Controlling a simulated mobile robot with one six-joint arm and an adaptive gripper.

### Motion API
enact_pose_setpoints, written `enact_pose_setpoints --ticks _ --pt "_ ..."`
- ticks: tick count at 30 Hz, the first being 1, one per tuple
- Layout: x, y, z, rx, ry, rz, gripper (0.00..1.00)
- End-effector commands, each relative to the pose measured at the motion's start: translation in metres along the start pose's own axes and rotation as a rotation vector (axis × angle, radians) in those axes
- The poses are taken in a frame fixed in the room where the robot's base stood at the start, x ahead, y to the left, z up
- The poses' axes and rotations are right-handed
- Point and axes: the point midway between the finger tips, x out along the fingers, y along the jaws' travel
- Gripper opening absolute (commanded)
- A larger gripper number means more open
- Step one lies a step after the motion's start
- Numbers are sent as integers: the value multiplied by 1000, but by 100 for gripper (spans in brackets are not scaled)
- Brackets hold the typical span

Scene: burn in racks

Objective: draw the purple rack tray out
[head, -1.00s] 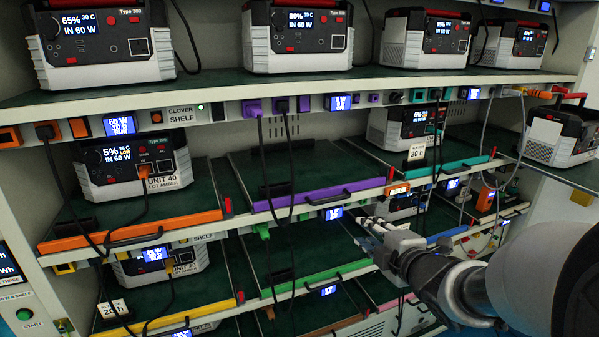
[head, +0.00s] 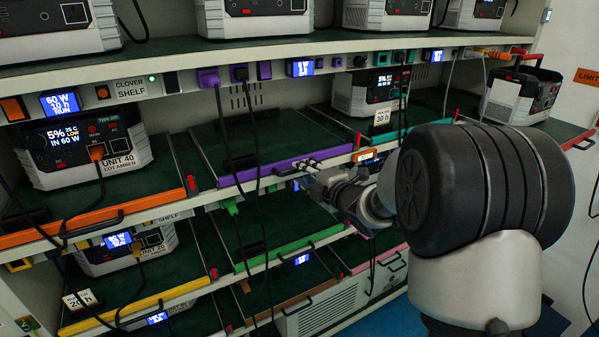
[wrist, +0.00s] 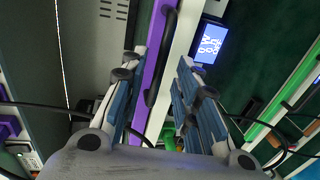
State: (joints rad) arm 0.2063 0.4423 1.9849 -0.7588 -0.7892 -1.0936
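The purple rack tray (head: 243,174) is a dark green shelf tray with a purple front strip, on the middle level of the rack. It has no power unit on it, and black cables hang in front of it. My gripper (head: 303,164) is at the right half of its front. In the wrist view my gripper (wrist: 157,68) is open, with a finger on each side of the purple strip (wrist: 152,88) and its dark bar handle (wrist: 164,50). The handle lies between the fingers; contact is not visible.
An orange-front tray (head: 110,213) with a power unit (head: 85,148) is at left. A teal-front tray (head: 385,136) is at right and a green-front tray (head: 285,249) below. Black cables (head: 257,175) hang near my gripper. A tray at far right (head: 570,136) juts out.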

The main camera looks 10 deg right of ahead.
Motion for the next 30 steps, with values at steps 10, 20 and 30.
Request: enact_pose_setpoints --ticks 10,20,30 --pt "35 0 0 0 -1 -1 29" --pt "36 0 0 0 -1 0 25" --pt "35 0 0 0 -1 0 2"
